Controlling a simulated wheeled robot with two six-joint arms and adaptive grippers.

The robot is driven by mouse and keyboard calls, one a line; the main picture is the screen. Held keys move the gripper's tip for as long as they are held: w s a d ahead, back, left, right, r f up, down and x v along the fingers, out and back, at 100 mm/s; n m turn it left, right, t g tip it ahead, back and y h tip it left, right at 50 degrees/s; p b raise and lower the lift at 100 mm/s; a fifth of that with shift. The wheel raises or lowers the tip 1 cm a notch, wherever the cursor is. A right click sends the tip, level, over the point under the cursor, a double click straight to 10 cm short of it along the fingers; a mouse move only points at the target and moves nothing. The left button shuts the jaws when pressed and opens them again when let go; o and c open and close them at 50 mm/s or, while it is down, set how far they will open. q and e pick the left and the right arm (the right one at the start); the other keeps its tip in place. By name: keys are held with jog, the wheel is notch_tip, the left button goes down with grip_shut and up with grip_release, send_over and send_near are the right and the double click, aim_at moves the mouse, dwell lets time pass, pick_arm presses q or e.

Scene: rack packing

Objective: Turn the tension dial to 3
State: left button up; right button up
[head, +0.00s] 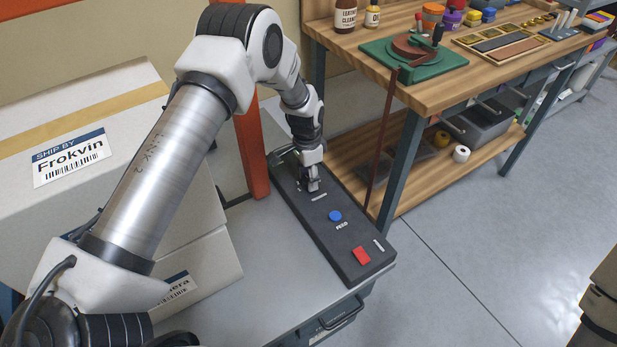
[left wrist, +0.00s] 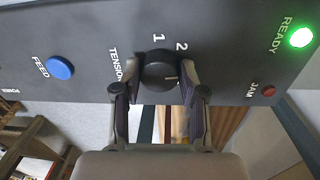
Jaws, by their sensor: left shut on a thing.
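The tension dial (left wrist: 158,75) is a round black knob on the dark control panel (head: 325,222). In the left wrist view the numbers 1 and 2 show at its upper edge; no 3 is visible. Its pale pointer mark is on the right side of the knob, past the 2. My left gripper (left wrist: 160,88) is shut on the dial, one finger on each side. In the head view my left gripper (head: 311,184) is down on the panel's far part and hides the dial. My right gripper is out of view.
The panel also has a blue FEED button (head: 335,215), a red button (head: 361,256), a lit green READY lamp (left wrist: 300,37) and a dark red JAM lamp (left wrist: 268,91). Boxes (head: 90,130) stand left; a wooden workbench (head: 450,90) stands right.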

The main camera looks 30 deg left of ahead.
aim_at(307, 177)
pick_arm(q)
jog(key=shift+m, duration=0.4)
jog(key=o, duration=1.1)
jog(key=shift+o, duration=0.2)
notch_tip(307, 177, up, 12)
jog(key=shift+w+a, duration=0.3)
jog(key=shift+f, duration=0.1)
